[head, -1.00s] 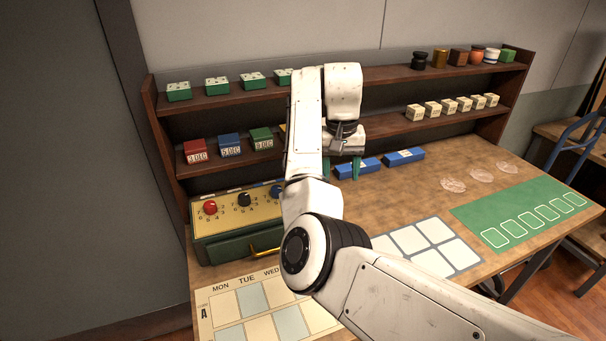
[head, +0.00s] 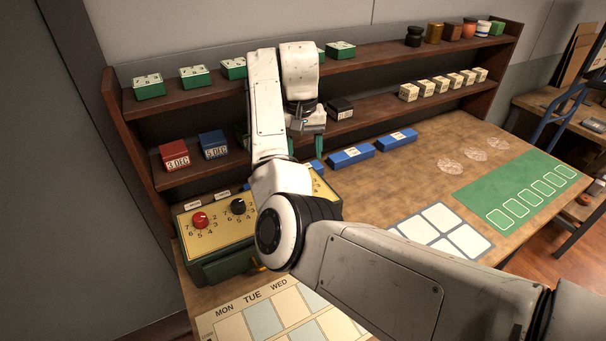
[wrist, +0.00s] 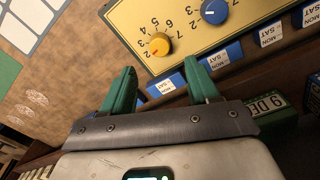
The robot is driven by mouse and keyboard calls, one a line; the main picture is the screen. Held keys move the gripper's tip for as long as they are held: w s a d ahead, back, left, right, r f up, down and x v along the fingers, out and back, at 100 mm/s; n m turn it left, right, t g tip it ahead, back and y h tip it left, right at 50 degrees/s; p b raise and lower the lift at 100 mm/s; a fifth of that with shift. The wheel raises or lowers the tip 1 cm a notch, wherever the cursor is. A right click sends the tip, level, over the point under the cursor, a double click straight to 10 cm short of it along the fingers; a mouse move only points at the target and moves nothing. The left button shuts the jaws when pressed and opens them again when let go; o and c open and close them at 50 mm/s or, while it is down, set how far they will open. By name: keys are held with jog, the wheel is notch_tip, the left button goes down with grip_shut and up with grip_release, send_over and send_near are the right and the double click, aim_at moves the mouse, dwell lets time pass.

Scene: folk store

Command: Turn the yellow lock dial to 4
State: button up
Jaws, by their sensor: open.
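The yellow lock dial (wrist: 157,45) sits on the yellow panel (wrist: 200,25) of the lock box in the wrist view. Its small red mark points to the lower left, seemingly near the 2; the 4 is printed at its upper left. My gripper (wrist: 160,66) is open and empty, its two green fingers spread below the dial in that picture, apart from it. In the head view my gripper (head: 306,152) hangs behind the right part of the green lock box (head: 215,265). There my arm hides the yellow dial.
A red dial (head: 201,220) and a black dial (head: 238,207) share the panel; a blue dial (wrist: 214,11) is beside the yellow one. Blue blocks (head: 351,156) lie behind the box. The shelf (head: 375,98) with blocks stands close behind my gripper.

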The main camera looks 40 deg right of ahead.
notch_tip(320, 180, down, 8)
jog(key=shift+s+d+r, duration=0.1)
jog(key=shift+d, duration=0.05)
dwell(0.3)
jog(key=c, duration=1)
jog(key=shift+c, duration=0.2)
